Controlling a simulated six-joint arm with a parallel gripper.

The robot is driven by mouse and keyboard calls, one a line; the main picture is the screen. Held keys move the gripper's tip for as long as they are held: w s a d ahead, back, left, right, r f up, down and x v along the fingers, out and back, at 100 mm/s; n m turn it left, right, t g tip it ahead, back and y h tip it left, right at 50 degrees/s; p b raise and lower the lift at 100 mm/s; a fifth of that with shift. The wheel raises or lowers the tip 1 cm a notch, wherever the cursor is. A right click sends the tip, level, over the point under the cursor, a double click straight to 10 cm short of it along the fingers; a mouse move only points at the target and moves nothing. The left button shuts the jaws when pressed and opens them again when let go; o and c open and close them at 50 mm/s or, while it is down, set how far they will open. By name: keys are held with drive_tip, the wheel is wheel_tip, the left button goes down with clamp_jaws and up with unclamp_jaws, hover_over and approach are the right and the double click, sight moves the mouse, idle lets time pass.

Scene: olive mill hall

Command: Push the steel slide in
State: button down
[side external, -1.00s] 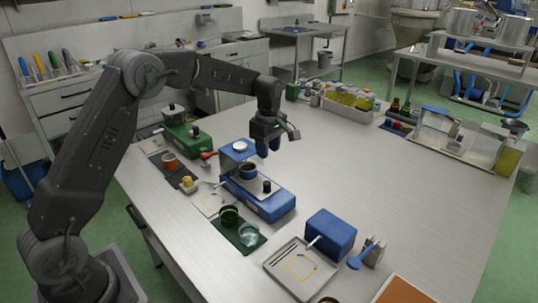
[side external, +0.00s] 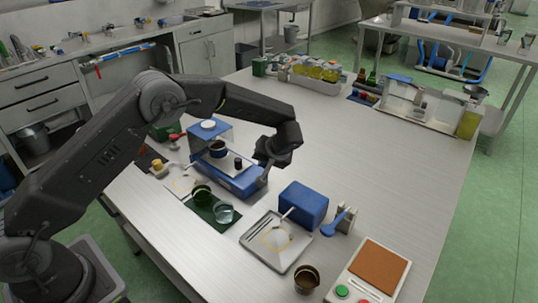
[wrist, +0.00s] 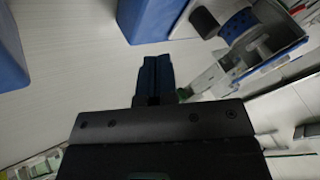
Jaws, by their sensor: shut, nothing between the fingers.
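The steel slide (side external: 228,167) is a flat plate on a blue device (side external: 240,185). It carries a dark round cup (side external: 217,149) and a small black knob (side external: 238,163), and it sticks out toward the front from under the device's blue hood (side external: 212,131). My gripper (side external: 264,178) is low beside the front right end of the device, its fingers shut and empty. The arm hides part of that end, and I cannot tell whether the fingers touch it. In the wrist view the shut fingers (wrist: 157,75) point ahead, with part of the device at upper right.
A blue box (side external: 303,203) and a steel tray (side external: 272,240) stand to the front right of the device. A green mat (side external: 213,212) with two small dishes lies in front of it.

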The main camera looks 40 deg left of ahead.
sight(247, 163)
drive_tip(key=shift+x, duration=1.05)
drive_tip(key=a, duration=0.1)
drive_tip(key=s+a, duration=0.1)
drive_tip(key=a, duration=0.1)
drive_tip(key=shift+s+f, duration=0.1)
drive_tip(key=shift+s, duration=0.1)
drive_tip(key=shift+s+a, duration=0.2)
drive_tip(key=shift+a, duration=0.2)
drive_tip(key=shift+a, duration=2.25)
drive_tip(key=d, duration=0.1)
drive_tip(key=w+d, duration=0.2)
drive_tip(key=d, duration=0.1)
drive_tip(key=shift+d, duration=0.1)
drive_tip(key=v, duration=1)
